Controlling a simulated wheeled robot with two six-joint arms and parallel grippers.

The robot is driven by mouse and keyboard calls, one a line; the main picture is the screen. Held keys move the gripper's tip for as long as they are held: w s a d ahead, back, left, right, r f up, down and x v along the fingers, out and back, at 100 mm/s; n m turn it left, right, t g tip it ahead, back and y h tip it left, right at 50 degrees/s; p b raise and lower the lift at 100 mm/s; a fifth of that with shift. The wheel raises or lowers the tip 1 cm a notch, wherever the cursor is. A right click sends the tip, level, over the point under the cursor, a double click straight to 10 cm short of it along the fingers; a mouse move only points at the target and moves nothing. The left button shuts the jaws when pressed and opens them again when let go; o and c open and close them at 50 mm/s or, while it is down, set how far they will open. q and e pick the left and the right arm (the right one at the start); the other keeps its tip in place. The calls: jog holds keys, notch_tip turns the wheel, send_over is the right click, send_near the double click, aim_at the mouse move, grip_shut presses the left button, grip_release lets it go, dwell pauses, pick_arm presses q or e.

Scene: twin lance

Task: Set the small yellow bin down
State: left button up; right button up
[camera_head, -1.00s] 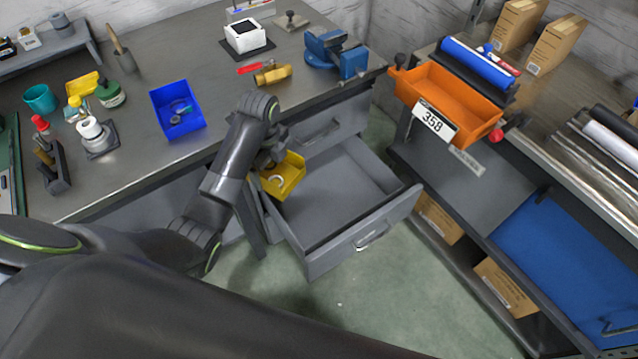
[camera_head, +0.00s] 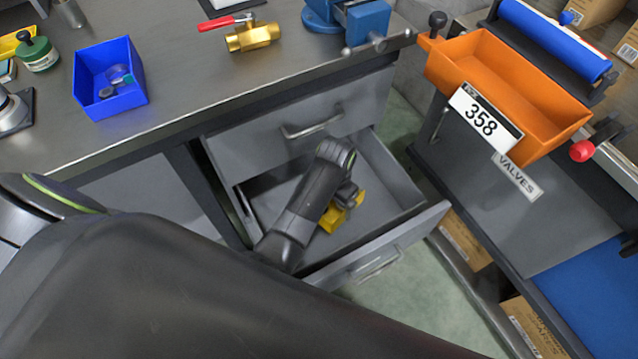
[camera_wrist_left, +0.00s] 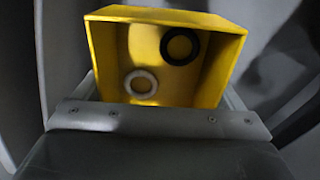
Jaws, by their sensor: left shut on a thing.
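The small yellow bin (camera_head: 336,216) is inside the open grey drawer (camera_head: 392,184), partly hidden behind my left arm in the head view. My left gripper (camera_head: 345,195) is down in the drawer, shut on the bin. In the left wrist view the yellow bin (camera_wrist_left: 210,75) fills the space beyond the gripper, with a black ring (camera_wrist_left: 180,46) and a white ring (camera_wrist_left: 141,82) inside it. I cannot tell whether the bin touches the drawer floor. My right gripper is not in view.
A closed drawer (camera_head: 300,130) is above the open one. A blue bin (camera_head: 110,80) and a brass valve (camera_head: 253,37) are on the bench. An orange bin (camera_head: 500,85) labelled 358 stands at the right. The drawer's right part is bare.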

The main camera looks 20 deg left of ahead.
aim_at(334, 212)
pick_arm(q)
jog(key=shift+w+d+f+n, duration=0.15)
jog(key=shift+f+n, duration=0.05)
jog(key=shift+f, duration=0.15)
jog(key=shift+w+d+f+n, duration=0.1)
jog(key=shift+d+f+n, duration=0.1)
jog(key=shift+f, duration=0.15)
notch_tip(334, 212, down, 5)
jog(key=shift+b, duration=1.2)
jog(key=shift+f, duration=0.5)
notch_tip(334, 212, down, 3)
jog(key=shift+r+b, duration=0.2)
jog(key=shift+b, duration=0.55)
jog(key=shift+f, duration=0.45)
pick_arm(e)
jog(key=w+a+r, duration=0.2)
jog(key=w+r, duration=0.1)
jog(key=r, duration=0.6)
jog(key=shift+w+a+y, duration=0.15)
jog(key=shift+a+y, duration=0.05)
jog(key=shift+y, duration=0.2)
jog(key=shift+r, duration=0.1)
pick_arm(q)
jog(key=shift+f, duration=0.15)
jog(key=o, duration=0.8)
jog(key=shift+o, duration=0.2)
